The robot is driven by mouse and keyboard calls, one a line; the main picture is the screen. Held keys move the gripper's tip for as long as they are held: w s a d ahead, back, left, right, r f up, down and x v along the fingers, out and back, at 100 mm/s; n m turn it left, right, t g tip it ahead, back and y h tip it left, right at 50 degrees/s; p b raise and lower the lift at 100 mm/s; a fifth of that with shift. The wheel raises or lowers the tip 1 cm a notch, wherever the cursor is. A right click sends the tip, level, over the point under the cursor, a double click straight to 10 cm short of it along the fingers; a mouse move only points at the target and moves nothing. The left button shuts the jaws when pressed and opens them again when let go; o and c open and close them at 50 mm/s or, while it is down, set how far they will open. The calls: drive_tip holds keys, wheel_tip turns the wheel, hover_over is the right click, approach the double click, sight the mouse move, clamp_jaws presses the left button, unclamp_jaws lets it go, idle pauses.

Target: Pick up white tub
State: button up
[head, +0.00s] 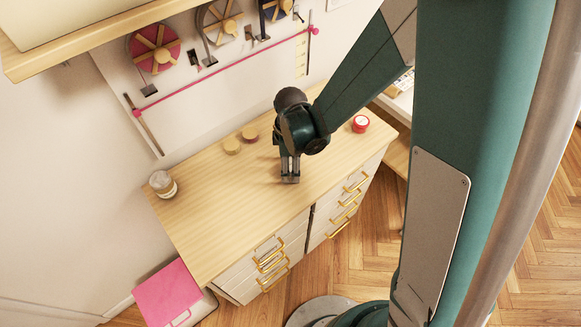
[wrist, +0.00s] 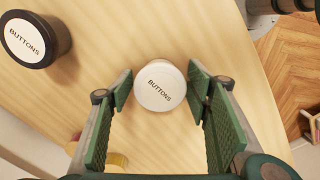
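The white tub (wrist: 158,78) has a round lid marked "BUTTONS" and sits on the wooden table top (wrist: 190,35), seen from above in the wrist view. My gripper (wrist: 160,92) is open, with one green-padded finger on each side of the tub. Small gaps show between the lid and the fingers, so they do not appear to touch it. In the head view my gripper (head: 290,178) points down at the middle of the cabinet top. I cannot make out the white tub there; my gripper seems to hide it.
A dark tub with a white "BUTTONS" lid (wrist: 28,40) stands at the upper left of the wrist view. In the head view, a jar (head: 162,184) stands far left, two small round pieces (head: 240,139) near the wall, and a red round item (head: 361,123) at right.

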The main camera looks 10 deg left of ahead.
drive_tip(key=c, duration=0.6)
drive_tip(key=shift+r, duration=0.1)
drive_tip(key=shift+r+p, duration=0.35)
drive_tip(key=shift+r, duration=4.55)
